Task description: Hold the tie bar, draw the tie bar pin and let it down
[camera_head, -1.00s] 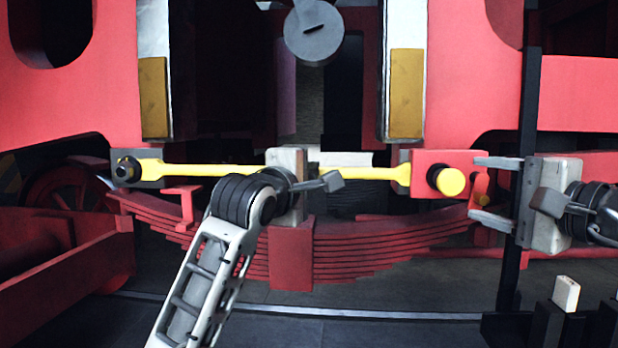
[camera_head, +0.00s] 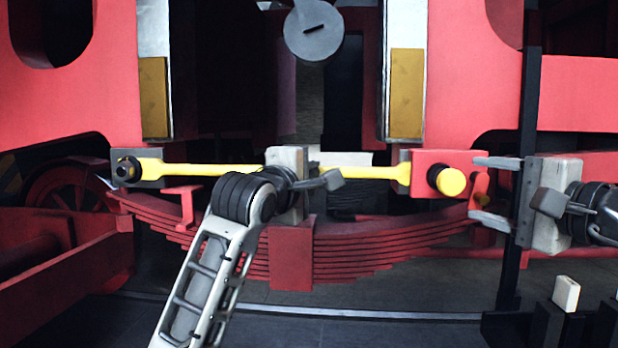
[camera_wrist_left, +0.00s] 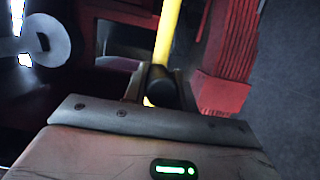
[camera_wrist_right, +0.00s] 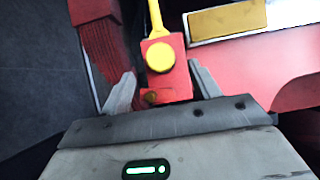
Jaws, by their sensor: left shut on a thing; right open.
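The yellow tie bar (camera_head: 370,172) runs level across the head view, from a dark bolt (camera_head: 127,170) at the left to a red block (camera_head: 425,165) at the right. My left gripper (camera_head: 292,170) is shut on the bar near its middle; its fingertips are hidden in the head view. The left wrist view shows the bar (camera_wrist_left: 167,35) running into the jaws. A round yellow pin head (camera_head: 453,182) stands out from the red block, also seen in the right wrist view (camera_wrist_right: 160,56). My right gripper (camera_head: 475,188) is open right of the pin head, its fingers above and below a red tab with a small brownish knob (camera_head: 482,201).
A red leaf spring (camera_head: 380,245) lies below the bar. A dark upright post (camera_head: 510,270) stands behind my right gripper. Dark posts with a pale block (camera_head: 566,292) stand at lower right. Red frame plates (camera_head: 70,90) stand behind the bar.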

